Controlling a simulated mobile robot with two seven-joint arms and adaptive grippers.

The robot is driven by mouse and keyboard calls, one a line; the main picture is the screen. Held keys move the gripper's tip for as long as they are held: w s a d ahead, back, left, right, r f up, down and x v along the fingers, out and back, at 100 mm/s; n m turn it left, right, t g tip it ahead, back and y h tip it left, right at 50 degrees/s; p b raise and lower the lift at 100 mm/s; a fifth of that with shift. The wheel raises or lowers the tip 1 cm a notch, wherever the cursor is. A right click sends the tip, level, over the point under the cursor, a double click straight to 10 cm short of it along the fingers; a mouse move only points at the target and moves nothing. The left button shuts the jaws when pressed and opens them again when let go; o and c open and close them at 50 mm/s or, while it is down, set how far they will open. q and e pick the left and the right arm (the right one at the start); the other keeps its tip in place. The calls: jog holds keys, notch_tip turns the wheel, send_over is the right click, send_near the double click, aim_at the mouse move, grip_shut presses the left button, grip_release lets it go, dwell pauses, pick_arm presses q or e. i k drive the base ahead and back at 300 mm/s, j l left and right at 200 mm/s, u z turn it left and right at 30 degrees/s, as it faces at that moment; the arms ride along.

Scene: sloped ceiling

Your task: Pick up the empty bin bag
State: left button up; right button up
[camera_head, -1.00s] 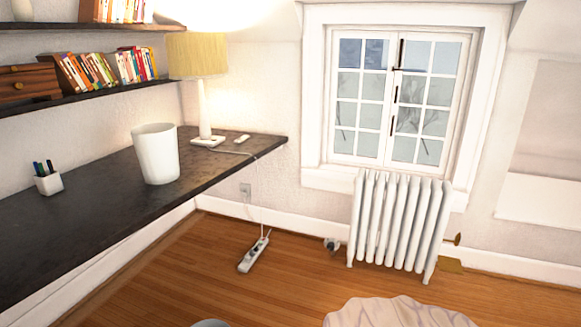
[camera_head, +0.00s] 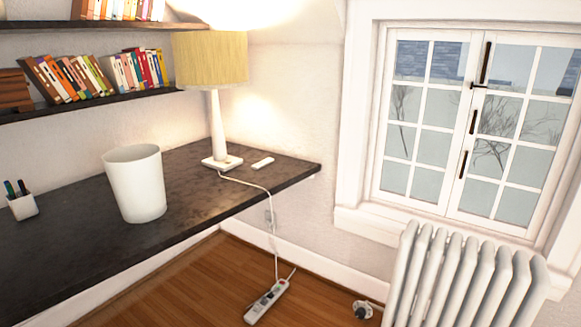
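No bin bag can be made out in the current view. A white open-topped bin (camera_head: 136,186) stands upright on the dark desk (camera_head: 68,240) at the left. Its inside is mostly hidden, so I cannot tell whether a bag lies in it. Neither of my grippers is in view.
A lamp (camera_head: 211,60) with a yellow shade stands behind the bin. A pen holder (camera_head: 23,206) is at the desk's left. A power strip (camera_head: 268,302) lies on the wooden floor (camera_head: 190,285). A white radiator (camera_head: 465,280) stands under the window (camera_head: 470,125).

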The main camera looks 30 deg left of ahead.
aim_at(136, 173)
jog(key=i+j+u, duration=0.1)
jog(key=i+u, duration=0.35)
jog(key=i+l+u, duration=0.15)
jog(key=i+u, duration=0.25)
jog(key=i, duration=0.25)
jog(key=i+l+u, duration=0.25)
jog(key=i+u, duration=0.2)
jog(key=i, duration=0.05)
